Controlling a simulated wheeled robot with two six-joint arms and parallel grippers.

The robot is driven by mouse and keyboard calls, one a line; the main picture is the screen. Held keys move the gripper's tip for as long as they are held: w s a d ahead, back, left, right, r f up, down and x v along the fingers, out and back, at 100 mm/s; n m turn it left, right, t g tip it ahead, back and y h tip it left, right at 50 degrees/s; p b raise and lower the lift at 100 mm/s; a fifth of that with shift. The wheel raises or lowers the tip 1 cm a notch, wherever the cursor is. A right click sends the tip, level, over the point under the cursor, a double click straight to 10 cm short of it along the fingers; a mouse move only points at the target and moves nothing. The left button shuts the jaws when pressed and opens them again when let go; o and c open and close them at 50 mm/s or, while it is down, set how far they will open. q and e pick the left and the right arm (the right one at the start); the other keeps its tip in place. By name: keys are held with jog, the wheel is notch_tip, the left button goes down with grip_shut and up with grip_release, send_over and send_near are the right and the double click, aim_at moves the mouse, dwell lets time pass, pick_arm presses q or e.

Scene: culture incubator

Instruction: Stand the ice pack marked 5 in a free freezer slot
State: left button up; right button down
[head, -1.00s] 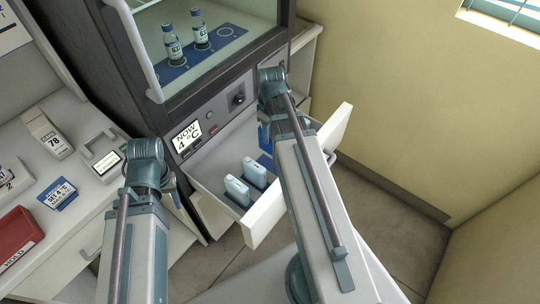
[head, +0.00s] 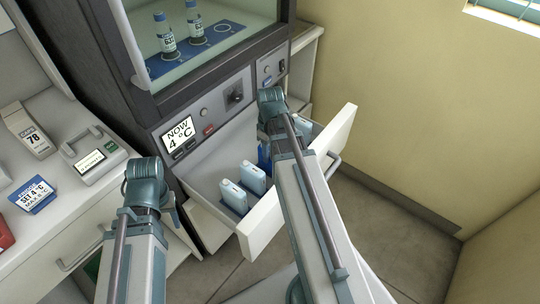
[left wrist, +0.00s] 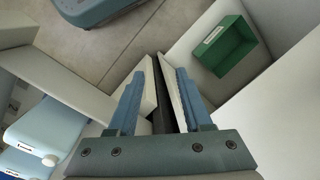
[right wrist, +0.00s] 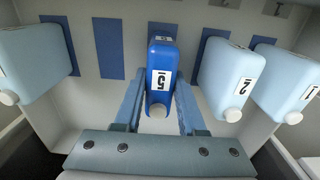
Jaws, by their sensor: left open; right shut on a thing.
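The dark blue ice pack marked 5 (right wrist: 161,62) is upright between the fingers of my right gripper (right wrist: 157,100), which is shut on it. It is lined up with a blue slot strip between the pack marked 2 (right wrist: 226,80) and a bare slot (right wrist: 109,48). I cannot tell whether its base touches the slot floor. In the head view pack 5 (head: 263,156) is partly hidden by my right arm, inside the open freezer drawer (head: 262,226). My left gripper (left wrist: 158,92) is open and empty, left of the drawer.
Pale packs stand in other slots: one marked 1 (right wrist: 288,84) and one at the left (right wrist: 36,62). The incubator (head: 215,110) is above the drawer. A counter (head: 60,225) at left holds a device (head: 92,158) and a sign (head: 34,194). A green box (left wrist: 226,46) sits below my left gripper.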

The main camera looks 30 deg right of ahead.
jog(key=shift+r, duration=0.1)
jog(key=shift+f+b, duration=0.3)
jog(key=shift+c, duration=2.4)
grip_release()
jog(key=shift+r, duration=0.1)
jog(key=shift+r+p, duration=0.15)
jog(key=shift+p, duration=0.15)
notch_tip(320, 180, up, 12)
jog(key=p, duration=1.2)
